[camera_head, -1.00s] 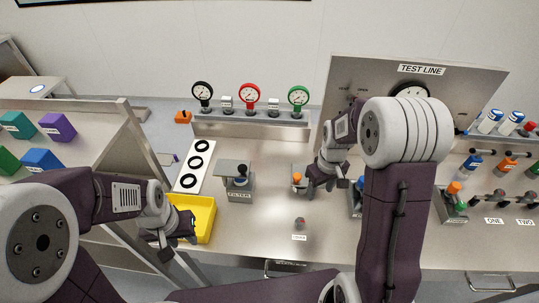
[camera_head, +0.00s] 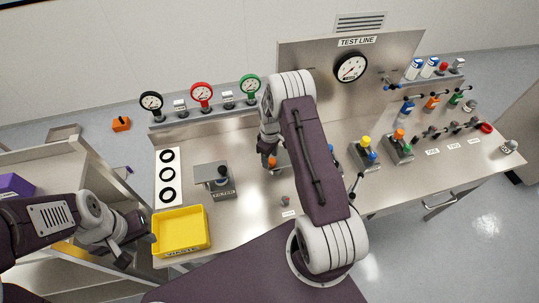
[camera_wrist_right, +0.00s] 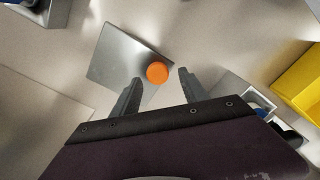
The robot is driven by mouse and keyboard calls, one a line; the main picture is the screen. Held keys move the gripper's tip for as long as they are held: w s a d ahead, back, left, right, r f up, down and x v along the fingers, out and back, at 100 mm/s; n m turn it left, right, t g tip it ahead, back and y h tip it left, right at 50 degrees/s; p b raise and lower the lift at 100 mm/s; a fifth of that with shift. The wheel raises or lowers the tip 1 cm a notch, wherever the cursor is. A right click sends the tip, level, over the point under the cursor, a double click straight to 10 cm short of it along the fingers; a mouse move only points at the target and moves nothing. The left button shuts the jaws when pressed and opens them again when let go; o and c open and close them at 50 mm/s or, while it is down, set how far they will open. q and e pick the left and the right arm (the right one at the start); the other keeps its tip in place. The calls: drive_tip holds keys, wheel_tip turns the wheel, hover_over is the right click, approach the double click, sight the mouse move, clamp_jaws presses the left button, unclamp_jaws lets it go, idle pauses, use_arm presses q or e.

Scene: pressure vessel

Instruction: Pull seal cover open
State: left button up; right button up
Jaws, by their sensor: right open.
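A flat grey metal plate with a round orange knob (camera_wrist_right: 157,72), which I take to be the seal cover (camera_wrist_right: 118,58), lies under my right gripper in the right wrist view. My right gripper (camera_wrist_right: 157,90) is open, its fingers on either side of the knob's near side, with nothing held. In the head view the orange knob (camera_head: 272,161) shows just below my right gripper (camera_head: 268,152), and my right arm hides much around it. Whether the fingers touch the knob cannot be told. My left gripper (camera_head: 134,248) is empty, fingers apart, left of the yellow tray.
The yellow tray (camera_head: 205,240) sits at the bench's front left. The filter stand (camera_head: 212,180) with its black knob is left of the cover. Gauges (camera_head: 201,94) line the back. Valve blocks (camera_head: 398,150) and bottles stand to the right, below the test line panel (camera_head: 310,60).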

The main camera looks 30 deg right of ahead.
drive_tip(key=shift+f, duration=0.25)
drive_tip(key=shift+s+d, duration=0.45)
drive_tip(key=shift+w+a, duration=0.1)
drive_tip(key=c, duration=1)
drive_tip(key=shift+w+a+f, duration=0.1)
drive_tip(key=shift+a, duration=0.05)
clamp_jaws()
